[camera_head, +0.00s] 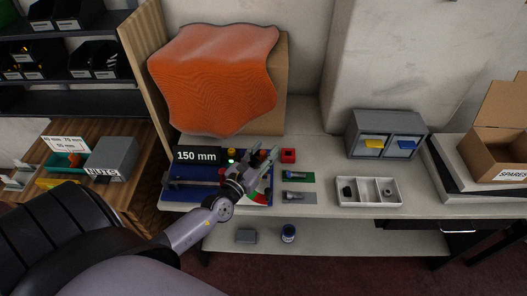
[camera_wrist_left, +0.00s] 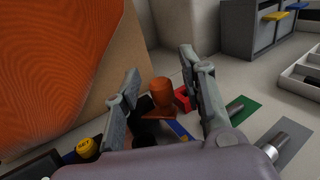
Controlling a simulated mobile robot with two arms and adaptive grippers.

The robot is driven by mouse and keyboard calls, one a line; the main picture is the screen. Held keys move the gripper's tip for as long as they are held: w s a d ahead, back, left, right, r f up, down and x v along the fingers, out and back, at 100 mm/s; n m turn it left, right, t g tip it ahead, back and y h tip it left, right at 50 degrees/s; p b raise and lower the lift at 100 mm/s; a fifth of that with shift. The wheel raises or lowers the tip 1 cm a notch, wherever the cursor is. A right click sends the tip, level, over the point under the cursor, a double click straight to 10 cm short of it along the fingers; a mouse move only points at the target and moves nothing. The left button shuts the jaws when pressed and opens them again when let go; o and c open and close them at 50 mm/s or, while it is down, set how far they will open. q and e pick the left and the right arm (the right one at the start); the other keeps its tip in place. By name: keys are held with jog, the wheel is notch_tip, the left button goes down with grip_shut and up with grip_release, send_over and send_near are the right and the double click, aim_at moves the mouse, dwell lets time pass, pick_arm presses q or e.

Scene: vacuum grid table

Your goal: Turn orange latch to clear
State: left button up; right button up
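The orange latch (camera_wrist_left: 162,92) shows in the left wrist view as an orange knob on a flared base. It stands between the two spread fingers of my left gripper (camera_wrist_left: 160,66), with gaps on both sides and no clear contact. In the head view my left gripper (camera_head: 264,153) is over the right part of the blue fixture board (camera_head: 178,192) and hides most of the latch. A display (camera_head: 196,156) on the board reads "150 mm", with a green light beside it. My right gripper is not in view.
A red block (camera_head: 288,155) stands just right of the gripper. A green pad (camera_head: 303,178), a grey pad (camera_head: 304,198) and a white divided tray (camera_head: 341,191) lie further right. A yellow knob (camera_wrist_left: 87,148) is left of the fingers. A large orange sheet (camera_head: 215,80) hangs behind.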

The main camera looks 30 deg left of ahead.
pick_arm(q)
grip_shut()
jog(key=shift+r, duration=0.1)
dwell(0.4)
jog(key=shift+w+d+r+n+y+p, duration=0.1)
jog(key=shift+w+n+y+p, duration=0.15)
jog(key=shift+n+y+p, duration=0.6)
jog(key=w+n+g+y, duration=0.1)
jog(key=n+y, duration=0.1)
jog(key=y, duration=0.1)
jog(key=w+n+g+y, duration=0.1)
jog(key=n+g+y, duration=0.1)
jog(key=y, duration=0.2)
jog(key=w+n+g+y, duration=0.1)
jog(key=n+g+y, duration=0.1)
jog(key=n+y, duration=0.1)
jog(key=shift+w+a+f+y, duration=0.15)
jog(key=shift+a+f+y, duration=0.05)
jog(key=shift+a+y, duration=0.2)
jog(key=shift+r+g+b, duration=0.1)
jog(key=shift+g+b, duration=0.2)
jog(key=shift+g, duration=0.1)
